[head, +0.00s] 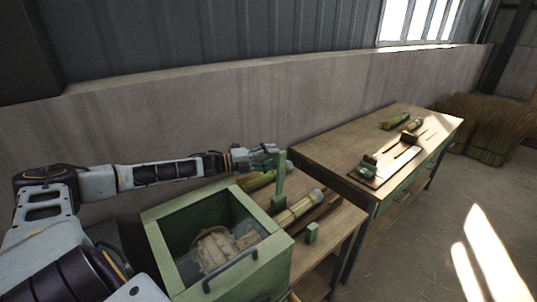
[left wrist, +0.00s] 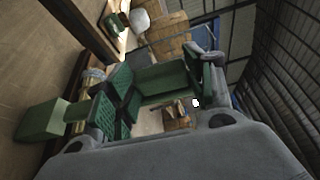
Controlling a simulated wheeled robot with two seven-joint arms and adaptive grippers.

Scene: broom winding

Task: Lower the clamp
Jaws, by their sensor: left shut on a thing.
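The green clamp (head: 279,178) stands on the near workbench, with an upright part above a block-shaped base. My left gripper (head: 262,155) is at the top of this upright part and is shut on it. In the left wrist view, the clamp's green bar (left wrist: 165,78) runs between the fingers of my left gripper (left wrist: 200,95). Dark green ridged pads (left wrist: 118,85) show beside the bar. A pale, round bundle (head: 298,211) lies at the clamp's base; the exact contact there is too small to tell. My right gripper is not in view.
A green open box (head: 160,236) with tan material inside stands left of the clamp. A small green block (head: 312,232) sits at the near bench's front. A second workbench (head: 340,150) with tools stands behind to the right. Straw (head: 487,125) is piled by the wall.

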